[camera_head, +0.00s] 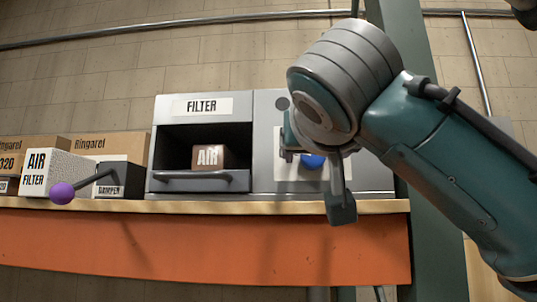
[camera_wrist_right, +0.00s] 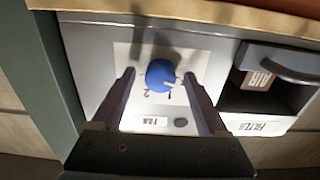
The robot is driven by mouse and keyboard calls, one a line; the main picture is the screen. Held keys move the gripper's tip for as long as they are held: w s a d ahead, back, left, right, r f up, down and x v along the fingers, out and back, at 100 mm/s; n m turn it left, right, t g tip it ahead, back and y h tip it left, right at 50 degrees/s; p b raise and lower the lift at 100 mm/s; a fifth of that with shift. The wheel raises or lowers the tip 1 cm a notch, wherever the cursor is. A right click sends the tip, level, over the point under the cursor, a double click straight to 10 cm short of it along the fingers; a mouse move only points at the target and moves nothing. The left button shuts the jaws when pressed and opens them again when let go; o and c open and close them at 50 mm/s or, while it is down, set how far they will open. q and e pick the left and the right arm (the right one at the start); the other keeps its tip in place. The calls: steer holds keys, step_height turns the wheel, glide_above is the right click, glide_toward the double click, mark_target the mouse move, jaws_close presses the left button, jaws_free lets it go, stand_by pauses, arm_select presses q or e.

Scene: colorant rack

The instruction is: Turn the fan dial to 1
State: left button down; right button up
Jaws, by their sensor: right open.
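The blue fan dial (camera_wrist_right: 160,75) sits on a white label plate on the grey panel in the right wrist view. The marks 1 and 2 are printed beside it, and a small white mark shows on its lower right side, near the 1. I cannot tell its exact setting. My right gripper (camera_wrist_right: 159,77) is open, its two fingers on either side of the dial with visible gaps. In the head view the dial (camera_head: 312,161) is partly covered by my right gripper (camera_head: 340,205). My left gripper is not in view.
Left of the dial is the open filter bay (camera_head: 201,145) with a brown AIR block (camera_head: 209,156) and a bar handle (camera_head: 193,176). Farther left are a damper lever with a purple knob (camera_head: 62,193) and several boxes. A green post (camera_head: 405,60) stands right.

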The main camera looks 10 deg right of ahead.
steer(key=shift+f, duration=0.1)
steer(key=shift+c, duration=0.4)
jaws_close()
